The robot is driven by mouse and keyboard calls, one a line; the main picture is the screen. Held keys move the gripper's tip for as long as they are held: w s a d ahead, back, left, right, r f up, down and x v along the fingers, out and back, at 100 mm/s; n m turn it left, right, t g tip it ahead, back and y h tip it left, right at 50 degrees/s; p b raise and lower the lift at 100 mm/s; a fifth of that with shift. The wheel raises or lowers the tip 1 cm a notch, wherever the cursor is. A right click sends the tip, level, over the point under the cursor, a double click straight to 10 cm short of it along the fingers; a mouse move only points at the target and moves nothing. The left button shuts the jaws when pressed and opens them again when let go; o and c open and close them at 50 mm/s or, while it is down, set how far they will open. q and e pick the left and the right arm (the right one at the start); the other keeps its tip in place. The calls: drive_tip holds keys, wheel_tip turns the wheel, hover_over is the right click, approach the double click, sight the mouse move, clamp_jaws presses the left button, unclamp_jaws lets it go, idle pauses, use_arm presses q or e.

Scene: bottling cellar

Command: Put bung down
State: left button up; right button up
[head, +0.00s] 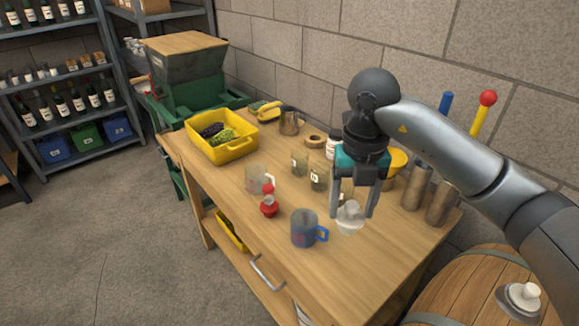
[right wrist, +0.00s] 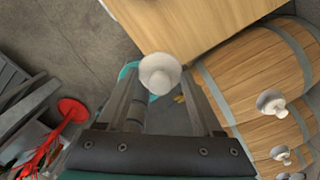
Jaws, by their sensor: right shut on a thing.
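My right gripper (head: 354,209) points down over the front part of the wooden table (head: 345,270) and is shut on a pale white bung (head: 350,219). The bung sits between the fingertips, and its rounded white end also shows in the right wrist view (right wrist: 160,73). I cannot tell whether it touches the tabletop. A blue-grey jug with a blue handle (head: 304,229) stands just left of the bung. My left gripper is not in view.
Glass beakers (head: 318,178), a red-topped item (head: 269,206) and a yellow crate (head: 222,138) stand farther back. Metal cylinders (head: 416,187) stand at the right. A wooden barrel (head: 465,280) with another white bung (head: 523,294) is beyond the right edge. The front table corner is clear.

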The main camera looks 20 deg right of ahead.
drive_tip(key=shift+m, duration=0.3)
drive_tip(key=shift+d+f, duration=0.1)
drive_tip(key=shift+f, duration=0.15)
wheel_tip(320, 180, down, 19)
drive_tip(key=b, duration=0.2)
drive_tip(key=shift+f+b, duration=0.2)
drive_tip(key=shift+b, duration=0.15)
drive_tip(key=o, duration=1.4)
wheel_tip(320, 180, up, 12)
drive_tip(key=shift+r+p, duration=0.1)
drive_tip(key=shift+p, duration=0.65)
